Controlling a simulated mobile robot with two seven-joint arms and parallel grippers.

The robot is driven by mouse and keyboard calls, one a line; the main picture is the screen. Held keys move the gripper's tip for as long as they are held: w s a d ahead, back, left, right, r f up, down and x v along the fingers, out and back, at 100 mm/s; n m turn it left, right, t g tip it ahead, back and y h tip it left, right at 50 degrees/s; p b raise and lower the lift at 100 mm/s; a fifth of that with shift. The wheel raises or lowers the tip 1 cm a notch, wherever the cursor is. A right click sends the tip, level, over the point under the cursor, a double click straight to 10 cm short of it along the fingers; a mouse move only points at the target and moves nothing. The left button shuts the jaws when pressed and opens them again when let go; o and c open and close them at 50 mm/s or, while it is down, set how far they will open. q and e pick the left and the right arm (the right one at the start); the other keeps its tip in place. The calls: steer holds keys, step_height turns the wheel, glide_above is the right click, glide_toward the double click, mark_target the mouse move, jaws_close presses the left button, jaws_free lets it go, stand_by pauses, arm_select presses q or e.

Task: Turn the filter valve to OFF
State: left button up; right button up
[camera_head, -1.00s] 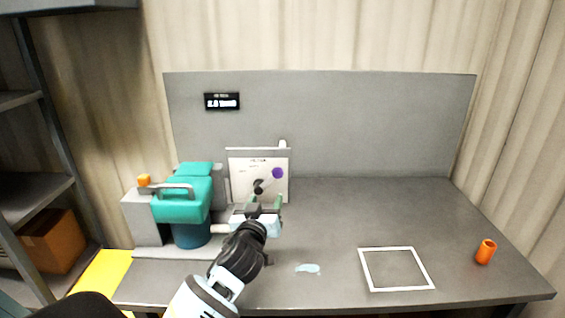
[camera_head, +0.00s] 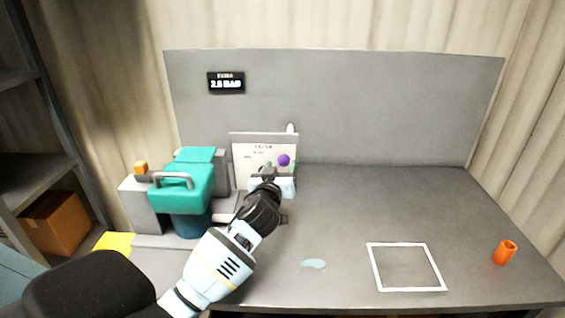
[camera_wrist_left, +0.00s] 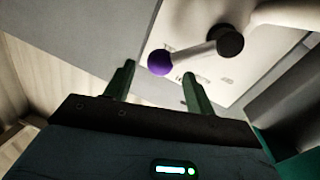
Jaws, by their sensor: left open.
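The filter valve is on a white upright panel (camera_head: 241,165) at the back left of the bench. Its lever ends in a purple knob (camera_head: 283,160), up and to the right on the panel. In the left wrist view, the purple knob (camera_wrist_left: 160,62) and the lever's dark hub (camera_wrist_left: 229,42) show clearly. My left gripper (camera_head: 268,172) is in front of the panel, just below the knob. Its green fingers (camera_wrist_left: 158,85) are apart, with the knob beyond and between their tips, seemingly not gripped. The panel's lettering is too small to read. My right gripper is not in view.
A teal-lidded tank (camera_head: 185,200) with a grey handle stands left of the panel. A small display (camera_head: 226,83) hangs on the grey back board. A pale puddle (camera_head: 313,264), a white square outline (camera_head: 372,268) and an orange cup (camera_head: 504,252) lie to the right; the bench between is mostly clear.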

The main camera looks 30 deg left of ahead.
mark_target(282, 164)
arm_select(q)
steer(key=shift+x, duration=1.6)
steer(key=shift+f, duration=0.1)
jaws_close()
